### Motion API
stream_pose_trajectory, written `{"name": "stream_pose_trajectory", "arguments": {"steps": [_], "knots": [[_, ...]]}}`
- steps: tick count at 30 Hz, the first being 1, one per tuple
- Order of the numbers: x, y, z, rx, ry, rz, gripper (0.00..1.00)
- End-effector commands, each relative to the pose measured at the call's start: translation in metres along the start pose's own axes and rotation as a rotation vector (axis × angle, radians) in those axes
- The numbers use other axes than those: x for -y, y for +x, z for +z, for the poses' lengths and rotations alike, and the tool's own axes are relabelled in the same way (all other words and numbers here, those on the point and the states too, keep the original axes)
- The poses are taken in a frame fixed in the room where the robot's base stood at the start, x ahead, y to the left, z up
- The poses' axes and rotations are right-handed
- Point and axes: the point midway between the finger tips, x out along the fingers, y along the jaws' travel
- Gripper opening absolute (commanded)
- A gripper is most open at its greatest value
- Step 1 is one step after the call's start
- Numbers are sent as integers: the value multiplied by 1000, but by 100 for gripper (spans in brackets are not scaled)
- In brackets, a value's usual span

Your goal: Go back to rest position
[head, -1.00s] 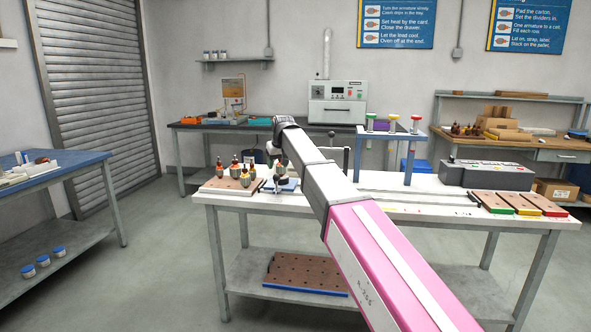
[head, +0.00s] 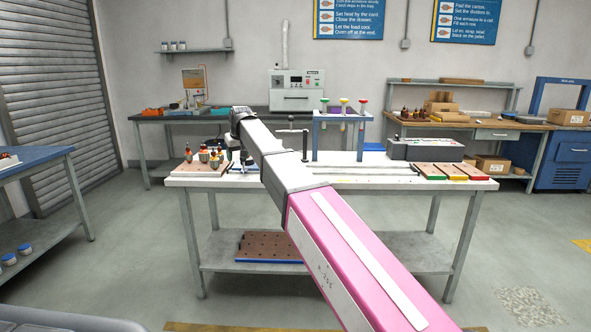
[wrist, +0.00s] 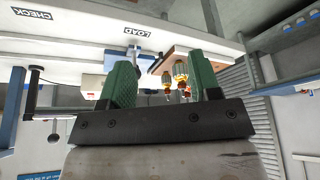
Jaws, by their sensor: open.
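My arm reaches forward over the white workbench (head: 400,186) in the head view, with its end near the bench's left part. My gripper (wrist: 165,85) shows in the wrist view with its two green fingers spread apart and nothing between them in their grip. Several armatures (head: 208,156) stand on a brown board (head: 190,171) at the bench's left end. They also show in the wrist view, seen beyond the fingers (wrist: 180,75). A blue plate (head: 240,168) lies just right of the board, partly hidden by my arm. The fingertips are hidden in the head view.
A blue stand (head: 316,140) with green, yellow and red tops rises behind the bench's middle. A grey box (head: 425,149) and colour-edged boards (head: 465,171) occupy the right side. A brown board with holes (head: 270,246) lies on the lower shelf. The floor in front is clear.

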Motion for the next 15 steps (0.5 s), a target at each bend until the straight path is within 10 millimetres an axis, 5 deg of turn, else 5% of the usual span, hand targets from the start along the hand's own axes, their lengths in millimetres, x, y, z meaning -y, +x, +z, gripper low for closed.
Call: {"name": "stream_pose_trajectory", "arguments": {"steps": [15], "knots": [[-55, 54, 81, 57, 78, 25, 57]]}}
